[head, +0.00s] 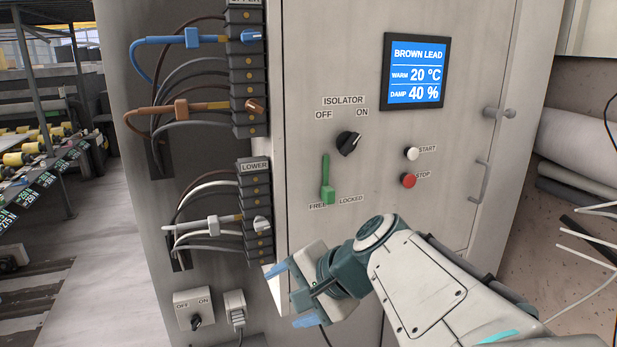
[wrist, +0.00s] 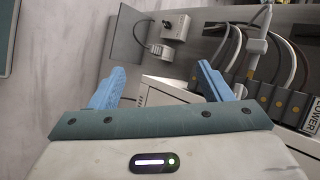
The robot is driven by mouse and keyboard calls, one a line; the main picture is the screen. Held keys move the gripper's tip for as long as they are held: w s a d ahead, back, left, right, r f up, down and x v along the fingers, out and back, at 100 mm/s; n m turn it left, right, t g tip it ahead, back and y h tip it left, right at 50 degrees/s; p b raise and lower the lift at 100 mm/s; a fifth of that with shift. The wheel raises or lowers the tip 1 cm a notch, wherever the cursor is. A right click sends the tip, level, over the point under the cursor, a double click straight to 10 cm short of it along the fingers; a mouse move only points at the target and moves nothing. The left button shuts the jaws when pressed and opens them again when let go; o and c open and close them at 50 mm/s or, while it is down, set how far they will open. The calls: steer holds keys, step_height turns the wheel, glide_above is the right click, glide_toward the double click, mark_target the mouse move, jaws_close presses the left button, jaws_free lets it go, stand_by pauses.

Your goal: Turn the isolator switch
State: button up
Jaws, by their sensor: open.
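The isolator switch (head: 349,143) is a black rotary knob on the cabinet's front panel, under the label ISOLATOR, between OFF on the left and ON on the right. Its pointer tilts to the upper right, towards ON. My gripper (head: 290,294) is open and empty, with blue fingers. It is below and left of the isolator switch, near the cabinet's lower left edge. In the wrist view my gripper (wrist: 160,90) is open too; the isolator switch is not visible there.
A screen (head: 415,71) reads BROWN LEAD. A white START button (head: 412,153) and red STOP button (head: 408,180) sit right of the isolator. Terminal blocks with blue (head: 190,38), brown (head: 182,108) and white plugs line the left. A small OFF/ON box (head: 194,311) is low left.

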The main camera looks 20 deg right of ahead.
steer(key=w+d+m+t+y+b, duration=0.1)
steer(key=w+d+m+t+b, duration=0.2)
steer(key=w+m, duration=0.1)
steer(key=m+t+h, duration=0.6)
steer(key=m+t, duration=0.2)
steer(key=m, duration=0.2)
glide_toward(354, 147)
steer(key=w+p, duration=0.2)
steer(key=w, duration=0.8)
steer(key=shift+w+a, duration=0.15)
steer(key=shift+w, duration=0.25)
steer(key=c, duration=1)
